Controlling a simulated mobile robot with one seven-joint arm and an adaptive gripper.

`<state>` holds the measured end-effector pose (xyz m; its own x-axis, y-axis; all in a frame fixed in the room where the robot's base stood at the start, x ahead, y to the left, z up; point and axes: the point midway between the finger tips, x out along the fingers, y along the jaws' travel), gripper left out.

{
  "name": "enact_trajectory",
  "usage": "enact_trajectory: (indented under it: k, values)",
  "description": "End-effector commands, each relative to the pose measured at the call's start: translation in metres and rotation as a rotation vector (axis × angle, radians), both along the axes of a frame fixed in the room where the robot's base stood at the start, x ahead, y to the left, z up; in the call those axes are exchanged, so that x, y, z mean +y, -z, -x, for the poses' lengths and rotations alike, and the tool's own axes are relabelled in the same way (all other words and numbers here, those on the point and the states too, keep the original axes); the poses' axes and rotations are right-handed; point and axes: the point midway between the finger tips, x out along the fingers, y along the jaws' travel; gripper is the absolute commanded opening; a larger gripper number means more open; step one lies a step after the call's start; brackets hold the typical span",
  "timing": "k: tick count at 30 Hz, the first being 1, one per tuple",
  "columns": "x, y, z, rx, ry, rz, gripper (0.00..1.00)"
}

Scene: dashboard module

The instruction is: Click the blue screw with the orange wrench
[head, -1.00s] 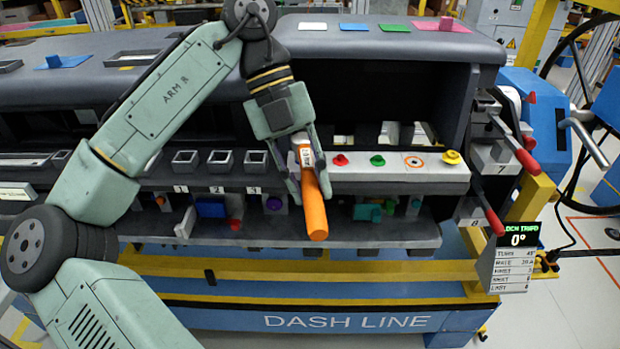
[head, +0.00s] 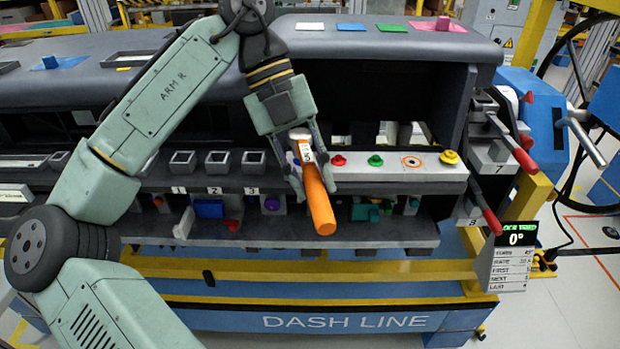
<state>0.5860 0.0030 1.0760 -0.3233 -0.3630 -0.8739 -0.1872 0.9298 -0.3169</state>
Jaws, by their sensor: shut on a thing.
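My gripper (head: 313,187) points down at the left end of the white panel and is shut on the orange wrench (head: 319,202). The wrench is tilted, its orange handle hanging down toward the front and its grey head and white numbered label between the fingers. A red screw (head: 339,160), a green screw (head: 375,160) and a yellow screw (head: 449,157) stand on the panel (head: 395,178), right of my gripper. Contact between wrench head and any screw cannot be told.
The lower shelf (head: 290,237) holds a blue block (head: 209,208) and other coloured parts. Red-handled levers (head: 525,160) stand at the right. A display (head: 516,239) reads 0°. Square sockets line the ledge at left.

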Motion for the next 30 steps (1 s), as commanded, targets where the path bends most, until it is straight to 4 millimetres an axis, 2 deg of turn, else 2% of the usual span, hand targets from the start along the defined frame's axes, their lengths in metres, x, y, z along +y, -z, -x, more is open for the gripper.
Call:
enact_trajectory:
  k: [21,30]
  values:
    - [0.0,-0.044,0.0,-0.001,0.001,0.0,0.0]
    - [0.0,-0.05,0.0,-0.001,0.0,0.001,0.0]
